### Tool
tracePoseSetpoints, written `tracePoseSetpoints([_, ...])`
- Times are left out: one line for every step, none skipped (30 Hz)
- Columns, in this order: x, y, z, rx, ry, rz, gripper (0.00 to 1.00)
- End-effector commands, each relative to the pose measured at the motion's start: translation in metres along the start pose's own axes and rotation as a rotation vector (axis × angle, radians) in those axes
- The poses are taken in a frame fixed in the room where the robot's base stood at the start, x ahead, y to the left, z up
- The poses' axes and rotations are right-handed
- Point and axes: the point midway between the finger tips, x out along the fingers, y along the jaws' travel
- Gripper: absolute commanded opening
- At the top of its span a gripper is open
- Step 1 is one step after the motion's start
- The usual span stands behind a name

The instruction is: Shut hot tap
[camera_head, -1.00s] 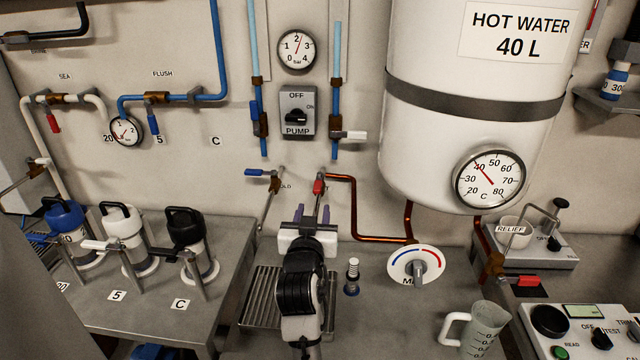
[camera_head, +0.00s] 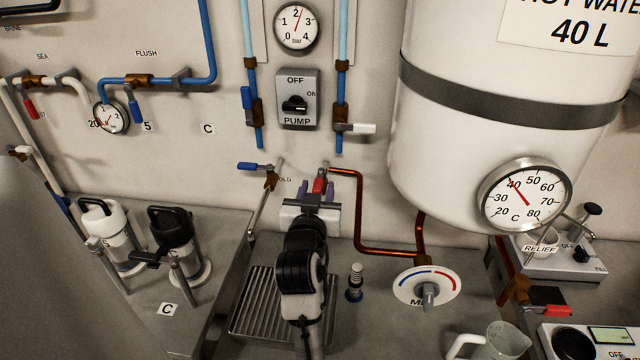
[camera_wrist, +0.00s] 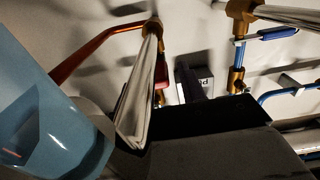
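The hot tap has a small red handle (camera_head: 319,185) on the wall, at the left end of a copper pipe (camera_head: 358,215). My gripper (camera_head: 317,190) is right in front of it in the head view. Its two purple fingers stand apart, one on each side of the red handle. I cannot tell whether either finger touches it. In the wrist view the red handle (camera_wrist: 162,74) shows beside a pale metal spout (camera_wrist: 140,92), and a dark finger (camera_wrist: 188,84) is to its right. My gripper's body hides part of the tap.
The cold tap with a blue lever (camera_head: 252,166) is close on the left. The white hot water tank (camera_head: 490,130) hangs on the right. A mixer dial (camera_head: 427,286), a small bottle (camera_head: 355,284) and a drain grate (camera_head: 262,303) lie below. A clear jug (camera_head: 497,345) stands front right.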

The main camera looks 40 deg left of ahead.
Motion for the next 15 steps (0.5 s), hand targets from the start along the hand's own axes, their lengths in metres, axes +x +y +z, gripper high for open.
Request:
tracePoseSetpoints([-0.0005,-0.0003,0.0001,0.0,0.0,0.0,0.4])
tracePoseSetpoints([-0.0007,-0.0004,0.0001,0.0,0.0,0.0,0.4])
tracePoseSetpoints([-0.0008,-0.0005,0.0001,0.0,0.0,0.0,0.4])
tracePoseSetpoints([-0.0009,-0.0005,0.0001,0.0,0.0,0.0,0.4])
tracePoseSetpoints([-0.0009,-0.0006,0.0001,0.0,0.0,0.0,0.4])
tracePoseSetpoints([-0.0009,-0.0006,0.0001,0.0,0.0,0.0,0.4])
tracePoseSetpoints([-0.0009,-0.0006,0.0001,0.0,0.0,0.0,0.4])
tracePoseSetpoints([-0.0009,-0.0006,0.0001,0.0,0.0,0.0,0.4])
tracePoseSetpoints([-0.0009,-0.0006,0.0001,0.0,0.0,0.0,0.4])
tracePoseSetpoints([-0.0009,-0.0006,0.0001,0.0,0.0,0.0,0.4])
tracePoseSetpoints([-0.0009,-0.0006,0.0001,0.0,0.0,0.0,0.4])
tracePoseSetpoints([-0.0008,-0.0006,0.0001,0.0,0.0,0.0,0.37])
tracePoseSetpoints([-0.0008,-0.0006,0.0001,0.0,0.0,0.0,0.33])
tracePoseSetpoints([-0.0008,-0.0006,0.0001,0.0,0.0,0.0,0.3])
tracePoseSetpoints([-0.0008,-0.0006,0.0001,0.0,0.0,0.0,0.24])
